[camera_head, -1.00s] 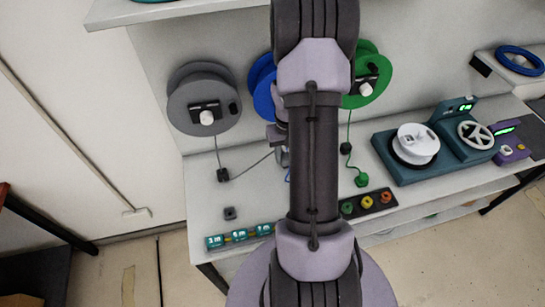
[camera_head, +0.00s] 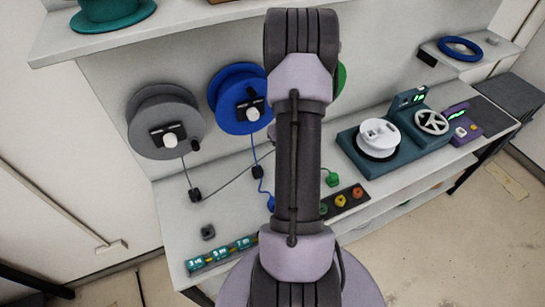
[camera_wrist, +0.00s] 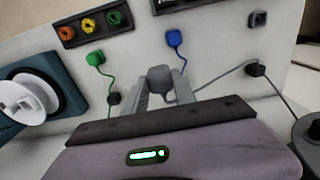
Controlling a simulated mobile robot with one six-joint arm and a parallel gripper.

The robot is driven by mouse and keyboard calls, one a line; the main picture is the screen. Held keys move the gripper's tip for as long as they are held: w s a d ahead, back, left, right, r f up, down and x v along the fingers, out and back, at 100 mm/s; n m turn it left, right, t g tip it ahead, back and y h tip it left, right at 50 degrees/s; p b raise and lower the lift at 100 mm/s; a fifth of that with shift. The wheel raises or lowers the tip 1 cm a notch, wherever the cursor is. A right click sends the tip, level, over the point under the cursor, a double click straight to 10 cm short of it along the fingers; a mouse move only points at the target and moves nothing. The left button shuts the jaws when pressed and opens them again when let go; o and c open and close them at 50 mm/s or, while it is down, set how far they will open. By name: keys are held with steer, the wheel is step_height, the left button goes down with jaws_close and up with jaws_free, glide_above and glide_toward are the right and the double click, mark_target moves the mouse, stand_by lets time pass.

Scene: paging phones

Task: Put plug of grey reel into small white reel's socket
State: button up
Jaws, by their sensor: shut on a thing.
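The grey reel (camera_head: 150,143) hangs on the back panel at left; its cable runs through a dark block (camera_head: 195,195), also in the wrist view (camera_wrist: 255,69). In the wrist view my gripper (camera_wrist: 161,90) is shut on the grey plug (camera_wrist: 160,74), above the bench, with the cable trailing right. My arm hides gripper and plug in the head view. The small white reel (camera_head: 382,144) sits on a teal machine at right, apart from the plug. In the wrist view it is at the left (camera_wrist: 22,102); a small box-like part shows on its top, but its socket opening is unclear.
The blue reel (camera_head: 226,104) hangs beside the grey one; the green reel (camera_head: 341,78) is mostly hidden. Blue plug (camera_wrist: 174,37) and green plug (camera_wrist: 95,58) lie on the bench. A button strip (camera_head: 350,199), teal counter (camera_head: 222,252) and purple device (camera_head: 464,130) stand nearby.

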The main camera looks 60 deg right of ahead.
steer(key=s+d, duration=0.5)
steer(key=d, duration=0.4)
steer(key=shift+s+d+p, duration=0.15)
steer(key=shift+p, duration=0.25)
